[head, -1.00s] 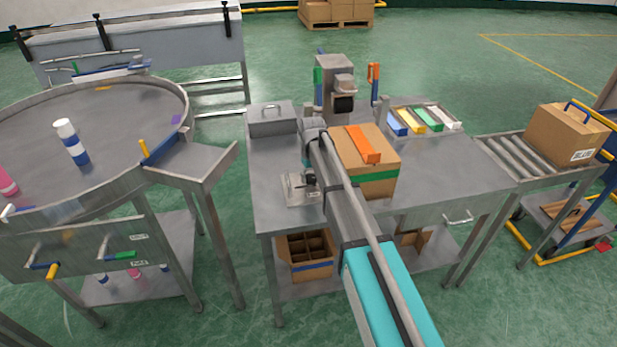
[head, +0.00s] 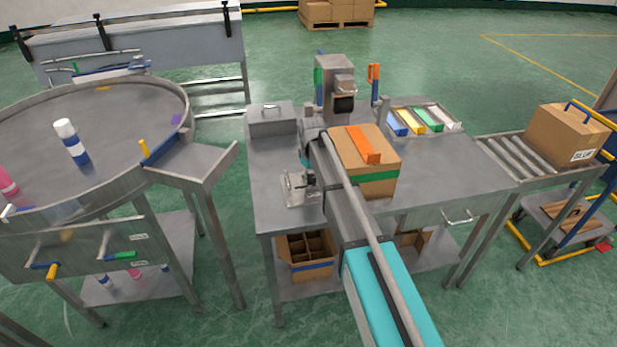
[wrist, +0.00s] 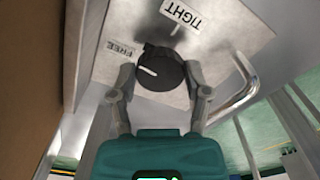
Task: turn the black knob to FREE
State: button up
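The black knob (wrist: 161,69) sits on a pale metal plate (wrist: 105,68) in the wrist view. Its white mark points left, roughly toward the side of the FREE label (wrist: 120,49) but a little below it. The TIGHT label (wrist: 186,14) is above and to the right. My gripper (wrist: 160,76) has one finger on each side of the knob, closed in against its rim. In the head view the plate (head: 296,200) lies on the bench, left of the cardboard box, and my arm hides part of the gripper.
The crimper (head: 335,75) stands behind.

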aim_at(310, 177)
jog(key=o, duration=0.4)
jog(key=shift+w, duration=0.15)
jog(key=shift+r, duration=0.1)
notch_tip(310, 177, up, 14)
jog(key=m+p, duration=1)
jog(key=p, duration=0.3)
jog(key=shift+f+p, duration=0.25)
jog(key=shift+p, duration=0.15)
jog(key=shift+a+f, duration=0.1)
jog(key=shift+f, duration=0.05)
notch_tip(310, 177, down, 14)
jog(key=b, duration=1.4)
jog(key=shift+r, duration=0.25)
